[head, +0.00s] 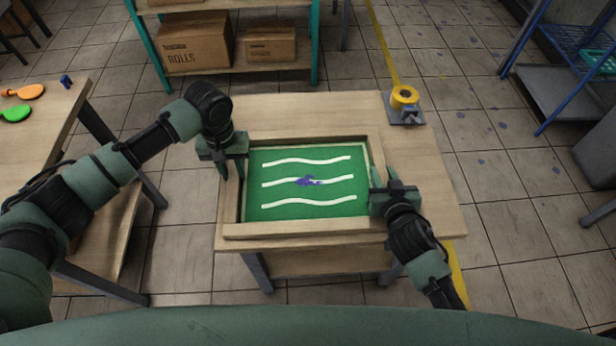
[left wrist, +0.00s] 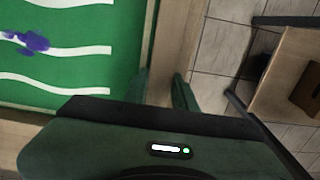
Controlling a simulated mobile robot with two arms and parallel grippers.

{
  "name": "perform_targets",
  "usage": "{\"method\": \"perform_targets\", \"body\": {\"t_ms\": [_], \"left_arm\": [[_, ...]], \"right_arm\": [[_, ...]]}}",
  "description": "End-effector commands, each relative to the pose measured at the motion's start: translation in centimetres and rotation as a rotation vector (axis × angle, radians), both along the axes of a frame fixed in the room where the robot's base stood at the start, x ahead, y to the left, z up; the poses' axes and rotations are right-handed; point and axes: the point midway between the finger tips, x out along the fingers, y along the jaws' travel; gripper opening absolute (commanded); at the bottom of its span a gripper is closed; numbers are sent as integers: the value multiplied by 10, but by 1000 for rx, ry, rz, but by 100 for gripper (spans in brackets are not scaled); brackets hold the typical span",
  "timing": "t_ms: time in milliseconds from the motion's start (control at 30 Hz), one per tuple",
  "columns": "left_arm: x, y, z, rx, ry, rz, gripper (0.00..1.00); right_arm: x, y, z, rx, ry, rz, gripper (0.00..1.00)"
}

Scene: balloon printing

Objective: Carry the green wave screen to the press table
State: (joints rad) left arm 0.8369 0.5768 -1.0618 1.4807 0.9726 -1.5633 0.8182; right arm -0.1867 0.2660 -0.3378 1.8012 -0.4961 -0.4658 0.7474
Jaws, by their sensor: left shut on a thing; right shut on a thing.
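The green wave screen (head: 308,183) is a green sheet with three white wavy stripes and a purple-blue blotch at its middle. It lies flat within a wooden surround over the light wooden table (head: 430,185) in the middle of the head view. My left gripper (head: 230,169) is shut on the screen's left edge. In the left wrist view its fingers (left wrist: 163,92) straddle a wooden strip beside the green sheet (left wrist: 75,65). My right gripper (head: 380,182) is shut on the screen's right edge. Whether the screen touches the table cannot be told.
A yellow tape roll (head: 404,97) on a grey holder stands at the table's back right corner. Another table (head: 45,125) with orange and green paddle-like items is at left. A shelf with cardboard boxes (head: 197,45) is behind; a blue rack (head: 570,50) is at right.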

Motion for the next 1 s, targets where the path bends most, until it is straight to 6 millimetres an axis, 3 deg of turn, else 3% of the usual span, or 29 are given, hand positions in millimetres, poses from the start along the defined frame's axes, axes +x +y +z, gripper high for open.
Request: {"method": "perform_targets", "body": {"t_ms": [667, 1000], "left_arm": [[1, 0, 1, -1, -2, 1, 0], [1, 0, 17, -2, -3, 1, 0]], "right_arm": [[0, 1, 0, 1, 1, 2, 0], [0, 1, 16, 1, -2, 2, 0]]}}
